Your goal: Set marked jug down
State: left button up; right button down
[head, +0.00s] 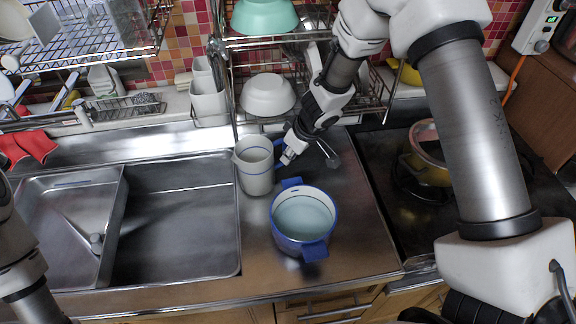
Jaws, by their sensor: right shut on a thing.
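The marked jug (254,170), cream with a thin blue band near its rim and a blue handle, stands upright at the counter strip just right of the sink. I cannot tell whether its base touches the steel. My right gripper (284,156) comes down from the upper right and is shut on the jug's handle, which is partly hidden by the fingers. My left gripper is out of view; only part of that arm shows at the left edge.
A pale pot with blue rim and handles (303,242) sits close in front of the jug, to the right. The sink (180,215) lies left. A dish rack with a white bowl (267,95) stands behind. The stove with a pan (428,165) is right. Bare counter (350,220) lies beside the pot.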

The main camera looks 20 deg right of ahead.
jog(key=shift+f, duration=0.45)
jog(key=shift+a+r, duration=0.1)
jog(key=shift+r, duration=0.1)
jog(key=shift+w, duration=0.1)
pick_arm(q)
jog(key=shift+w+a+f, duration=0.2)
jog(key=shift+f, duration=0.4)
pick_arm(e)
jog(key=shift+f, duration=0.15)
jog(key=c, duration=1.5)
grip_release()
jog(key=o, duration=0.3)
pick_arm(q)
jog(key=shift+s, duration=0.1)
